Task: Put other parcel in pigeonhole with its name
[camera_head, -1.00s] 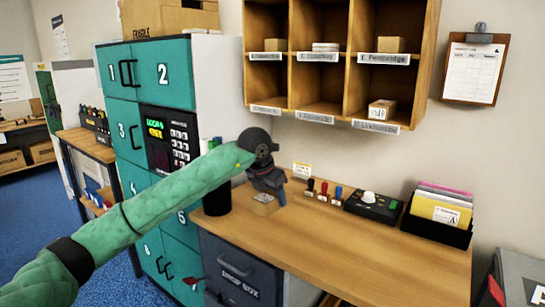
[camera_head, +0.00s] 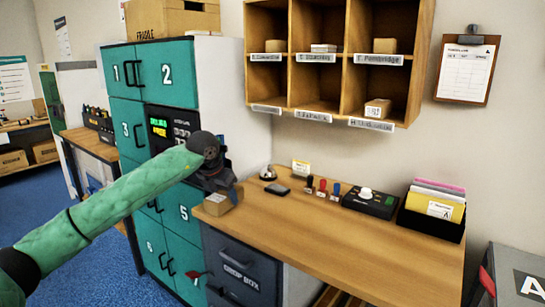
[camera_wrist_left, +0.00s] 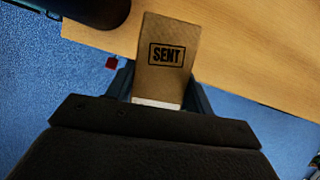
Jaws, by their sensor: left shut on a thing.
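My left gripper (camera_head: 222,190) is shut on a small brown parcel (camera_head: 223,200) at the left end of the wooden counter. In the left wrist view the parcel (camera_wrist_left: 165,60) shows a "SENT" stamp on the face turned to the camera; no name can be read there. The wooden pigeonhole rack (camera_head: 344,55) hangs on the wall at upper right, with name labels under its compartments. Parcels sit in all three upper compartments, and another parcel (camera_head: 377,108) sits in the lower right one. The lower left and lower middle compartments look empty. My right gripper is not in view.
On the counter (camera_head: 340,240) stand a bell (camera_head: 267,173), a dark flat pad (camera_head: 278,189), several stamps (camera_head: 322,187), a black device (camera_head: 370,201) and a folder tray (camera_head: 434,212). Teal lockers (camera_head: 165,75) stand at left. The counter's front middle is clear.

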